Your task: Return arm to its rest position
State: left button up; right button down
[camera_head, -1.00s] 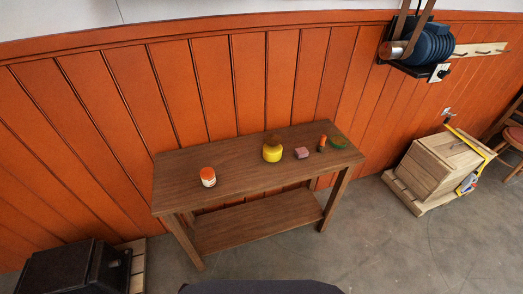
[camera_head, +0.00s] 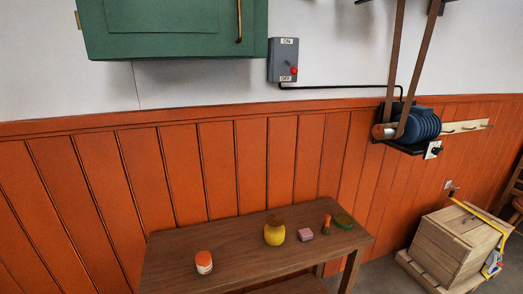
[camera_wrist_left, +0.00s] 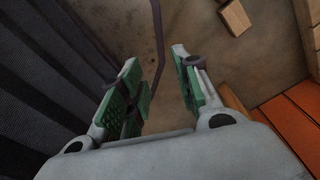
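My left gripper (camera_wrist_left: 160,85) shows in the left wrist view with its two green-padded fingers apart and nothing between them. Grey concrete floor lies beyond the fingers. Neither of my arms shows in the head view, and my right gripper is in no view.
A wooden crate (camera_head: 452,250) stands right. A green cabinet (camera_head: 170,30) hangs above.

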pick_arm(q)
jog(key=shift+s+a+f, duration=0.2)
jog(key=shift+s+f, duration=0.15)
jog(key=shift+s, duration=0.45)
jog(key=shift+s+a+f, duration=0.15)
jog(key=shift+s+f, duration=0.2)
jog(key=shift+s, duration=0.4)
